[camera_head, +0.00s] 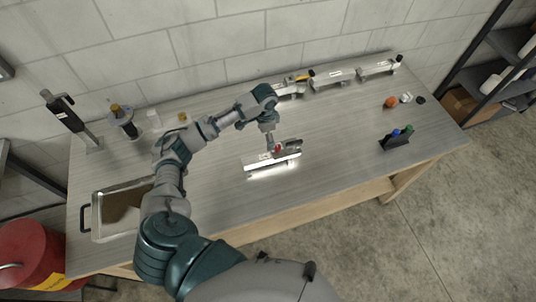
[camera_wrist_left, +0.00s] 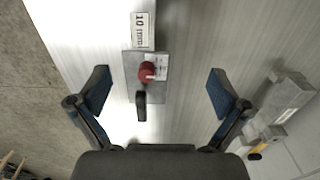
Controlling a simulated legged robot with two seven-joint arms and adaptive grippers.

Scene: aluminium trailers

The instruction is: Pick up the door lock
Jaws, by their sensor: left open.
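The door lock (camera_wrist_left: 131,67) shows in the left wrist view as a flat metal plate with a red knob and a short black lever. A white label reading "10 mm" sits just beyond it. In the head view the lock (camera_head: 289,147) is a small silver piece with a red spot near the middle of the table, beside a bright reflection. My left gripper (camera_wrist_left: 159,91) is open, its two blue-padded fingers standing wide on either side of the lock and touching nothing that I can make out. In the head view the left gripper (camera_head: 270,140) points down over the lock. My right gripper is not in view.
The grey table (camera_head: 340,140) is clear around the lock. Metal fixtures (camera_head: 332,78) line its back edge. An orange item (camera_head: 390,102) and a dark holder (camera_head: 397,139) stand at right. A metal tray (camera_head: 109,237) lies at front left, near a red drum (camera_head: 38,258).

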